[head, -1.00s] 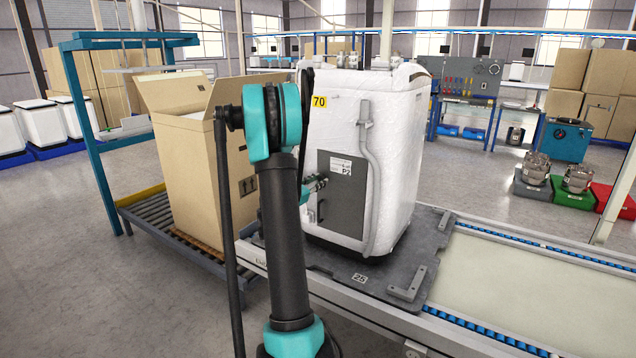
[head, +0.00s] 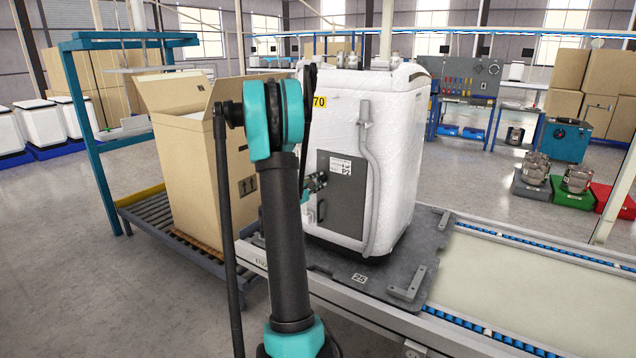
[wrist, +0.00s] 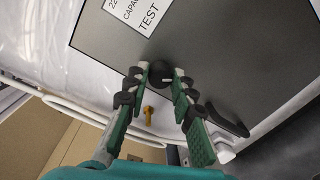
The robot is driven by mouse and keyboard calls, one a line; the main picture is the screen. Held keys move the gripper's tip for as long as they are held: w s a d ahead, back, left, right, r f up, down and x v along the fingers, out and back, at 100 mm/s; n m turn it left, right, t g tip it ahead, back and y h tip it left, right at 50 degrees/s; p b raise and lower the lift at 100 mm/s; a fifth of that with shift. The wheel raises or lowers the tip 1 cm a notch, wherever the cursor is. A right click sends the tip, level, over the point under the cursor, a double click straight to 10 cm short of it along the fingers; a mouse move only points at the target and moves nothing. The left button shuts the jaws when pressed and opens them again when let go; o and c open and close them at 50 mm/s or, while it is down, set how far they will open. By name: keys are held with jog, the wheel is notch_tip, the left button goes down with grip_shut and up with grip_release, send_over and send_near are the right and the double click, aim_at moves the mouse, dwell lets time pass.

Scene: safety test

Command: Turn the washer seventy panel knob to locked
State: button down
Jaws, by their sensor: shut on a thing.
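The washer (head: 397,140), wrapped in white film and with a yellow tag (head: 319,101) reading 70, stands upright on a dark base plate. Its dark grey panel (head: 343,222) bears a white label and shows close up in the wrist view (wrist: 235,60). A round black knob (wrist: 160,73) on the panel sits between my fingertips. My gripper (wrist: 161,72) is shut on the knob. In the head view my gripper (head: 316,182) is at the panel's left side, partly hidden behind my arm. The knob's pointer and any position marks cannot be made out.
A black handle (wrist: 228,122) sits near the panel's edge, right of my fingers. A grey hose (head: 369,165) runs down the washer. An open cardboard box (head: 190,180) stands to the left.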

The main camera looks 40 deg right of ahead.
jog(key=m, duration=0.5)
jog(key=shift+m, duration=0.4)
jog(key=shift+s, duration=0.1)
dwell(0.3)
jog(key=c, duration=1.3)
grip_release()
jog(key=v, duration=1.2)
jog(key=shift+s+d, duration=0.15)
jog(key=shift+s, duration=0.05)
